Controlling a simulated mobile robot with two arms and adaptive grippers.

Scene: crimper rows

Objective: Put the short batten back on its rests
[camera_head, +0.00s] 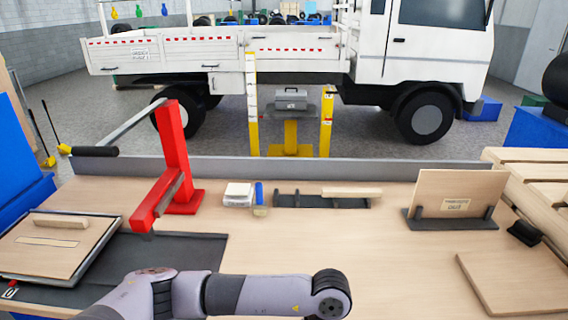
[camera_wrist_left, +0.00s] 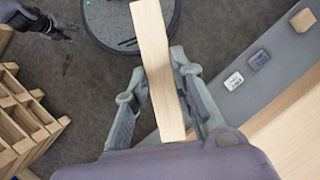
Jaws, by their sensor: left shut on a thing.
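My left gripper (camera_wrist_left: 158,85) is shut on a light wooden batten (camera_wrist_left: 154,55), seen in the left wrist view. The batten sticks out beyond the fingers, above dark floor and a round dark base. In the head view my left arm crosses the front of the table, but its gripper and the held batten are not visible. A dark low holder (camera_head: 295,200) with small upright pegs lies at the table's middle, with a wooden piece (camera_head: 350,192) along its right part. My right gripper (camera_wrist_left: 60,28) shows small at the left wrist view's upper left; its opening is unclear.
A red press (camera_head: 176,165) with a long handle stands left of the holder. A wooden panel (camera_head: 458,195) stands in a dark stand at right. A board (camera_head: 45,255) with a wooden block (camera_head: 60,221) lies at left. Bare tabletop (camera_head: 375,245) lies between the holder and my arm.

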